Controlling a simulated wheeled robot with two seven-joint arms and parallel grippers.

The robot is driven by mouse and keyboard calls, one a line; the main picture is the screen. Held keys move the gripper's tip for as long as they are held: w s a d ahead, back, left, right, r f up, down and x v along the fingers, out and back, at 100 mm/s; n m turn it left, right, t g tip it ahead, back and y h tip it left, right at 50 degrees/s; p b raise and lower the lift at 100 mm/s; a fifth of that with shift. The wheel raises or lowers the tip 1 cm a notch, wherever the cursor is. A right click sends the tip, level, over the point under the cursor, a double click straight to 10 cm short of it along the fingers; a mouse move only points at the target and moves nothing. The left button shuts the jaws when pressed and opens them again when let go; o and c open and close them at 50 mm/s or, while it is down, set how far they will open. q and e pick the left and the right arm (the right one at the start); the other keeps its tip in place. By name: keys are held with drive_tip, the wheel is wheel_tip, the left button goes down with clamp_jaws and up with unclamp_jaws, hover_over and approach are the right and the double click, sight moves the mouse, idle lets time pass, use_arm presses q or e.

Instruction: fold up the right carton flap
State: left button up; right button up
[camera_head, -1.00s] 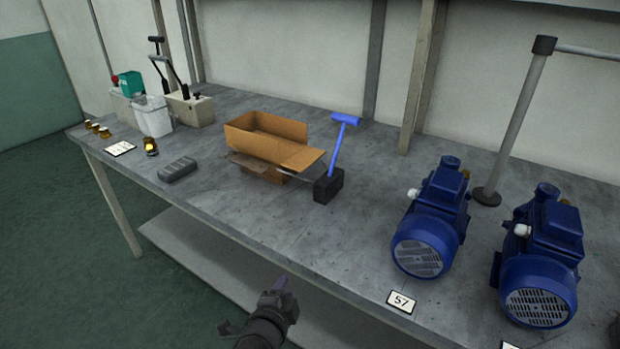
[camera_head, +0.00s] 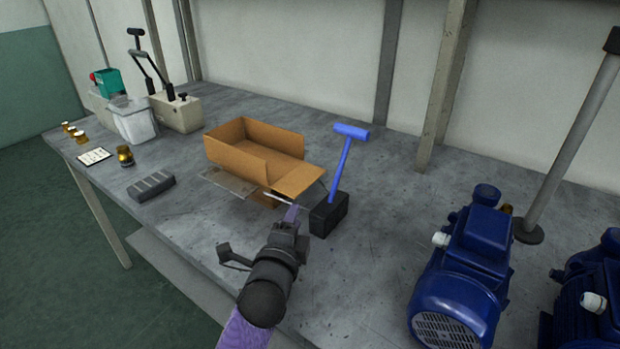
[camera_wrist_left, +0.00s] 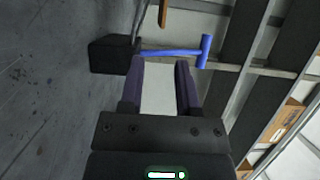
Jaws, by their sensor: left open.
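The brown carton (camera_head: 226,158) stands open on the workbench, in the middle of the head view. Its right flap (camera_head: 301,179) sticks out to the right, roughly level. My left gripper (camera_head: 291,213) is just in front of and below this flap. Whether it touches the flap I cannot tell. In the left wrist view the two purple fingers (camera_wrist_left: 159,82) are apart with nothing gripped between them. A small strip of brown board (camera_wrist_left: 163,17) shows beyond them, at the top. My right gripper is not in view.
A blue T-handle (camera_head: 350,132) on a black block (camera_head: 329,215) stands close right of the flap; it also shows in the left wrist view (camera_wrist_left: 172,52). Blue pumps (camera_head: 464,270) stand at right. A grey ribbed piece (camera_head: 151,186) lies left. Bench between block and pumps is clear.

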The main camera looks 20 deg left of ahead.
sight(305, 189)
use_arm(q)
drive_tip(key=w+b, duration=0.2)
drive_tip(key=w, duration=0.2)
drive_tip(key=w+b, duration=0.2)
drive_tip(key=w, duration=0.2)
drive_tip(key=shift+w+a+f, duration=0.15)
drive_tip(key=shift+a, duration=0.05)
drive_tip(key=shift+w+b, duration=0.3)
drive_tip(key=shift+w, duration=0.05)
drive_tip(key=shift+r, duration=0.2)
clamp_jaws()
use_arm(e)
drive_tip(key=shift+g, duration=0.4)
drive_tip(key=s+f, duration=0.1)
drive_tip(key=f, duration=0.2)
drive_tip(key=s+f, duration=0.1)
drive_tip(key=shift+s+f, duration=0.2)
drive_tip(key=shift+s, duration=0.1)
